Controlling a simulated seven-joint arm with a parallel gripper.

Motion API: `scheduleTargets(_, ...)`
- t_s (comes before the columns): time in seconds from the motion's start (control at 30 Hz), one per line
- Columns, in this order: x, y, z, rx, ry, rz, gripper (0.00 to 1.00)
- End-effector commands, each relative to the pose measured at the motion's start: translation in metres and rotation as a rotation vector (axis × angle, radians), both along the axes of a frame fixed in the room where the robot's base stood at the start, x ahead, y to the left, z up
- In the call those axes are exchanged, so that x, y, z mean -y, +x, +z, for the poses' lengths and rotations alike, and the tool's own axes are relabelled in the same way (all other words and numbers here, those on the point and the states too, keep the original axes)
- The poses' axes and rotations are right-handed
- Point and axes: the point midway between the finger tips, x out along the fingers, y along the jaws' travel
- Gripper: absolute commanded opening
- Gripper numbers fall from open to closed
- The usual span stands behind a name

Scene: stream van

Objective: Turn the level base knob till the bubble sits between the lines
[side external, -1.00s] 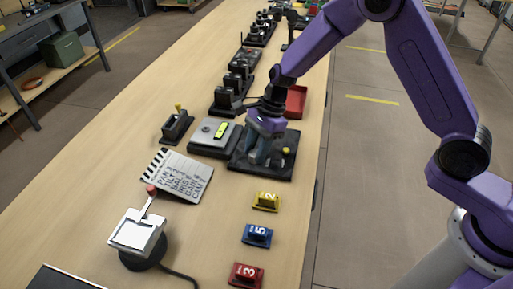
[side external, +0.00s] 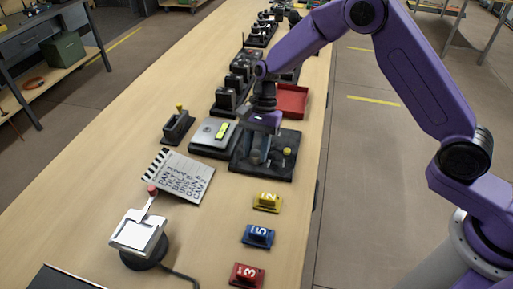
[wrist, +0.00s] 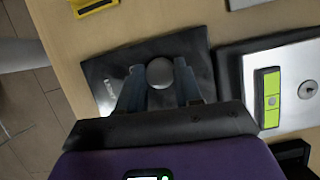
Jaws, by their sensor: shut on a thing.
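The level base is a silver-topped grey box (side external: 204,143) on the table. Its bright green vial (side external: 222,130) also shows in the wrist view (wrist: 268,82). A small round grey bubble (wrist: 272,101) shows near the middle of the vial; I cannot make out clearly whether it is between the lines. A round grey knob (wrist: 160,73) stands on the black plate (wrist: 103,72) beside the box. My gripper (side external: 259,157) points down over that plate, its fingers on either side of the knob and shut on it. In the side view the fingers hide the knob.

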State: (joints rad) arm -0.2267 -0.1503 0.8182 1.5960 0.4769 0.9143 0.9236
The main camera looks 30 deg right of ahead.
Motion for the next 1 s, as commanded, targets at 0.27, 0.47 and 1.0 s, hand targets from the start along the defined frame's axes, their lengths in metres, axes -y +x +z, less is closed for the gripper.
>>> scheduleTargets(0.27,0.000,0.001,0.001,0.001,0.001,0.003,0.04)
scheduleTargets(0.47,0.000,0.001,0.001,0.001,0.000,0.002,0.59)
scheduleTargets(1.0,0.009,0.009,0.028,0.006,0.003,0.000,0.59)
